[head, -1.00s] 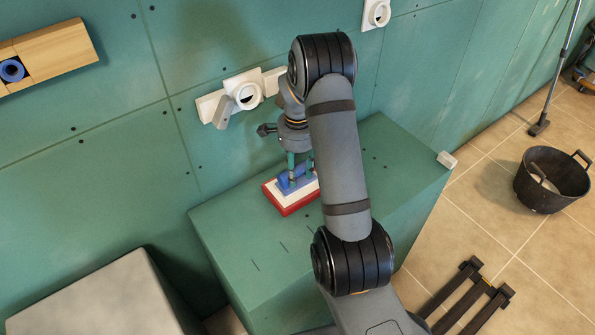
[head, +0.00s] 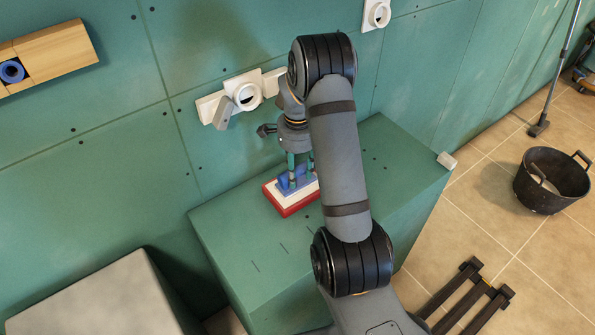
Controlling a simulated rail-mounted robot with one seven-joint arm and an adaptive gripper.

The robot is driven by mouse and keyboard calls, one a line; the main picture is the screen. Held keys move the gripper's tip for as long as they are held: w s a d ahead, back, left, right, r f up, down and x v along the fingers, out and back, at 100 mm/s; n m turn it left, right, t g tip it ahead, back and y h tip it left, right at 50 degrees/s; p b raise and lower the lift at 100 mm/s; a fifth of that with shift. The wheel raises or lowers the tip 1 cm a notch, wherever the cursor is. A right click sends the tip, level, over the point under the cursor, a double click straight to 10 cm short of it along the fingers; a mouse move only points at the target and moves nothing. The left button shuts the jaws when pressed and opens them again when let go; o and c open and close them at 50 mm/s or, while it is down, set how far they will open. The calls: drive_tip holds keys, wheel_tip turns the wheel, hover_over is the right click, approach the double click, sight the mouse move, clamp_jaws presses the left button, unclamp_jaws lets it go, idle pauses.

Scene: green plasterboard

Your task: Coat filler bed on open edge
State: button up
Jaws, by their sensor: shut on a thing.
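My gripper (head: 300,173) points down over the green boxed-in ledge (head: 225,235), close to the wall. It is shut on the blue handle (head: 285,181) of a tool. Beneath the handle is a flat block (head: 292,203) with a white top and a red lower layer. The block sits on or just above the ledge top; I cannot tell whether it touches. My arm hides its right part. A small whitish piece (head: 447,161) is at the ledge's far right corner, on its open edge. I cannot make out a filler bed on the edges.
White wall fittings (head: 243,94) sit behind my gripper. A wooden shelf piece with a blue ring (head: 12,71) is at upper left. A grey-topped block (head: 95,300) stands at lower left. A black bucket (head: 550,180) stands on the tiled floor. The ledge's front left is clear.

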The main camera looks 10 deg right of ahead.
sight(298, 170)
drive_tip(key=shift+r+p, duration=2.1)
drive_tip(key=shift+r, duration=1.25)
